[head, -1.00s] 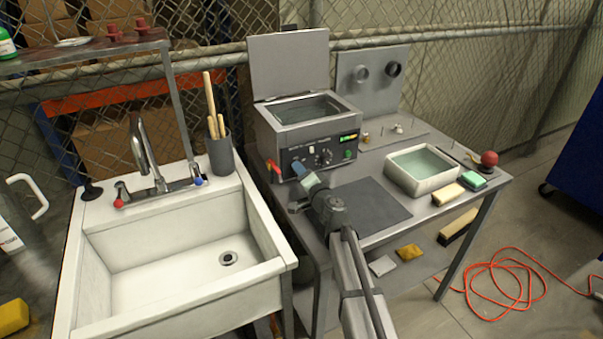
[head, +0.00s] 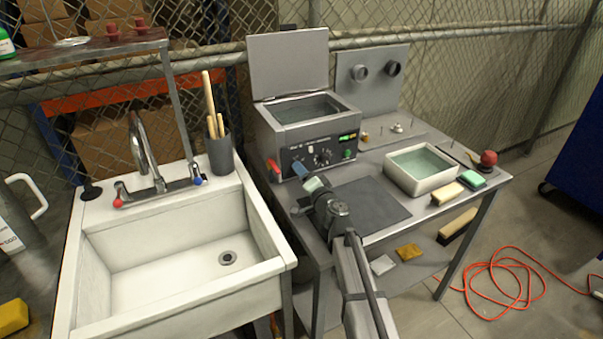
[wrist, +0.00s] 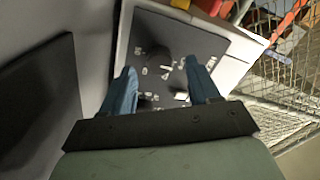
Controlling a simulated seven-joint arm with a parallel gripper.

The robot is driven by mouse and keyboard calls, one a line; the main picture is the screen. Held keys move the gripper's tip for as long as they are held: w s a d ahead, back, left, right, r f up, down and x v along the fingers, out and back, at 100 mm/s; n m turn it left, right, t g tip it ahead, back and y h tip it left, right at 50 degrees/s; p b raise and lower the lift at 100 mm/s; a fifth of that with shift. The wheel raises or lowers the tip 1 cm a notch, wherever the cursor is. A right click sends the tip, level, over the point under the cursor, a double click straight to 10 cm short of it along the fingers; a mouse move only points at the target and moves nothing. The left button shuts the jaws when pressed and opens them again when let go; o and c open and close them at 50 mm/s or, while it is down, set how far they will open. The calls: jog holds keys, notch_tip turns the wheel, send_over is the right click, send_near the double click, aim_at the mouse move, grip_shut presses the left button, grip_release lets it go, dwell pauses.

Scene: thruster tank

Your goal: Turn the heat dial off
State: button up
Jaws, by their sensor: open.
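The heated tank unit (head: 270,140) stands at the back left of the bench with its lid up. The labels are too small to read, so I cannot tell which knob is the heat dial. My gripper (head: 303,177) is open just in front of the panel's lower left, its blue fingers pointing at it. In the wrist view the fingers (wrist: 159,68) are spread before the panel (wrist: 203,42), with no object clearly held. Contact with a knob cannot be made out.
A red handle (head: 274,170) sticks out at the unit's left front corner, close to my fingers. A white sink (head: 262,215) is to the left. A dark mat (head: 375,205) and a white water-filled tray (head: 422,185) lie to the right.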

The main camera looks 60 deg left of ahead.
jog(key=d, duration=1.2)
jog(key=shift+r, duration=0.1)
jog(key=shift+a, duration=0.1)
